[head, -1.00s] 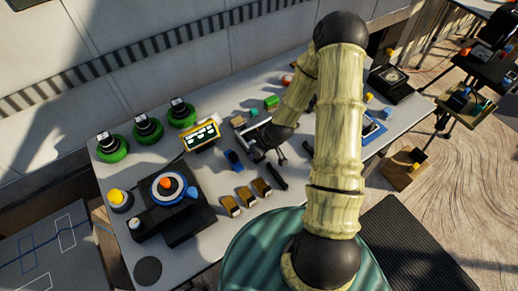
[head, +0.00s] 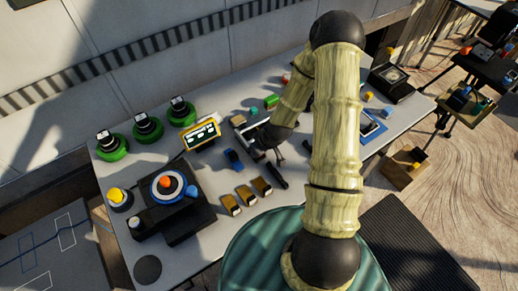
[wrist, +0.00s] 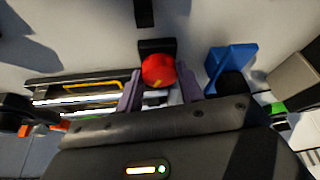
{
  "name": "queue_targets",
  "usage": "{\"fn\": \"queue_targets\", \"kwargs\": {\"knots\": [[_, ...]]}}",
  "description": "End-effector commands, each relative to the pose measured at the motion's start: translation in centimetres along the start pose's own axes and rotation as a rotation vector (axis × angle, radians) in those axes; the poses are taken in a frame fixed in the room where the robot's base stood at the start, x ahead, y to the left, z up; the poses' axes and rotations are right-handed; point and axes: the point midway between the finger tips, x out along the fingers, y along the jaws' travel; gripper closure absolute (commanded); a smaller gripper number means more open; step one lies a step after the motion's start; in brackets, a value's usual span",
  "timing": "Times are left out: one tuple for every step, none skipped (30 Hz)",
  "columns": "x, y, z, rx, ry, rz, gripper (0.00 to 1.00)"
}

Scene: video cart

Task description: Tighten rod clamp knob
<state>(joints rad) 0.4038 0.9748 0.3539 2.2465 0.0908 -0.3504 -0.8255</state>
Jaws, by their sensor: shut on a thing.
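A round red knob (wrist: 158,71) with a small yellow mark sits in front of a black block, between the two purple fingers of my gripper (wrist: 161,85) in the wrist view. The fingers are shut on the knob's sides. In the head view my gripper (head: 268,146) is low over the middle of the table, and my arm and gripper hide the knob there. Pale rods (wrist: 85,94) run to the left of the knob in the wrist view. A blue piece (wrist: 231,65) stands just right of the gripper; I cannot tell its exact part.
The table (head: 205,258) carries several orange-brown blocks (head: 246,195) in front of the gripper and a blue object (head: 233,159) beside it. A yellow-framed display (head: 201,134) and a black unit with an orange-topped blue dial (head: 168,186) stand further left.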

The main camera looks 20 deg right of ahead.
Motion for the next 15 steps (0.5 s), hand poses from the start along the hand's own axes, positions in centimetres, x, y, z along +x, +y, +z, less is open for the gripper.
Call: {"fn": "queue_targets", "kwargs": {"knots": [[0.10, -0.08, 0.04, 0.015, -0.001, 0.008, 0.86], [0.11, -0.10, 0.04, 0.028, -0.001, 0.013, 0.86], [0.11, -0.11, 0.04, 0.048, -0.001, 0.021, 0.86], [0.12, -0.11, 0.02, 0.062, 0.000, 0.028, 0.86], [0.13, -0.12, 0.00, 0.079, 0.000, 0.035, 0.86], [0.15, -0.14, 0.01, 0.101, 0.000, 0.045, 0.86], [0.16, -0.15, 0.03, 0.121, 0.000, 0.053, 0.86], [0.16, -0.18, 0.04, 0.140, -0.001, 0.060, 0.86], [0.16, -0.25, 0.01, 0.164, 0.000, 0.070, 0.86], [0.15, -0.24, 0.00, 0.186, 0.000, 0.079, 0.86], [0.14, -0.24, -0.01, 0.206, 0.001, 0.088, 0.86], [0.15, -0.27, -0.02, 0.232, 0.000, 0.099, 0.86], [0.15, -0.28, -0.01, 0.253, 0.000, 0.107, 0.86], [0.15, -0.32, -0.03, 0.272, 0.000, 0.115, 0.86], [0.14, -0.34, -0.06, 0.297, 0.000, 0.125, 0.86]]}}
